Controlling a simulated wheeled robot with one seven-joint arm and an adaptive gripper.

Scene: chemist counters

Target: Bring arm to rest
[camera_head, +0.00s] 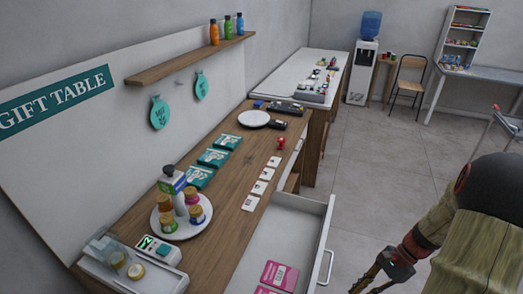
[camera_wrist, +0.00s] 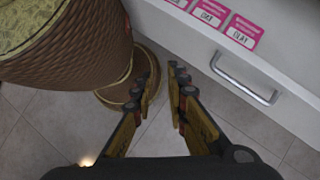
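My gripper (camera_head: 368,277) is at the lower right in the head view, over the floor and to the right of the open drawer (camera_head: 308,222). In the wrist view my gripper (camera_wrist: 160,72) points down at the floor tiles. Its two fingers are apart with a gap between the tips, and nothing is between them. The drawer's handle (camera_wrist: 245,80) is to the right of the fingers. My arm comes in from the right edge of the head view.
Pink cards (camera_head: 280,275) lie in the drawer. The wooden counter (camera_head: 232,222) carries a round white tray (camera_head: 183,232) with bottles and jars, teal packets (camera_head: 213,157) and white cards (camera_head: 259,187). A chair (camera_head: 408,78) and water cooler (camera_head: 361,73) stand behind. The middle floor is clear.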

